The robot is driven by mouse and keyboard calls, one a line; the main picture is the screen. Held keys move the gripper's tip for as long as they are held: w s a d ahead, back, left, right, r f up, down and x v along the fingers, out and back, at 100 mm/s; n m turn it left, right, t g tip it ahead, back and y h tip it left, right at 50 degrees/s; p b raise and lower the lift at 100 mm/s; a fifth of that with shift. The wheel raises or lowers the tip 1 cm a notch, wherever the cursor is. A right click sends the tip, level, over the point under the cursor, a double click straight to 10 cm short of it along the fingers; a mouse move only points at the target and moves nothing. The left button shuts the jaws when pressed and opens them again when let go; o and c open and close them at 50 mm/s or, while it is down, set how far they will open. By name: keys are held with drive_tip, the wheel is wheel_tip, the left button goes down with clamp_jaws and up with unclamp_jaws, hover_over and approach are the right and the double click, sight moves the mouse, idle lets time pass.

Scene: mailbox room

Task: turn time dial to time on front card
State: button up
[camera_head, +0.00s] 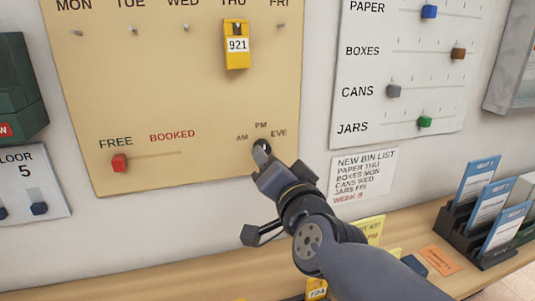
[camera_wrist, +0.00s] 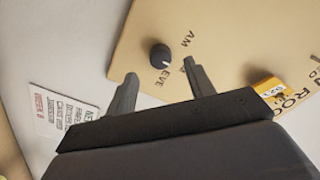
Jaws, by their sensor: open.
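The time dial (camera_head: 265,146) is a small dark round knob at the lower right of the tan board, with AM, PM and EVE around it. In the wrist view the dial (camera_wrist: 159,55) sits ahead of and between my open fingers, apart from them. Its pale mark appears to face the EVE side; the PM label is hidden there. My gripper (camera_wrist: 158,72) is open and empty; in the head view my gripper (camera_head: 264,163) partly covers the dial.
The tan board (camera_head: 200,95) holds a yellow 921 tag (camera_head: 237,46) under THU and a red slider (camera_head: 120,163) at FREE. A white slider panel (camera_head: 405,75) and bin list (camera_head: 364,175) are at right. A card rack (camera_head: 480,235) stands on the shelf.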

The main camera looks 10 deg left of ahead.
drive_tip(key=p+v, duration=0.1)
drive_tip(key=v, duration=0.5)
drive_tip(key=shift+s+p, duration=0.15)
drive_tip(key=shift+p, duration=0.25)
drive_tip(key=b+x, duration=0.3)
drive_tip(key=x, duration=0.7)
drive_tip(key=shift+w, duration=0.4)
drive_tip(key=shift+s+a, duration=0.1)
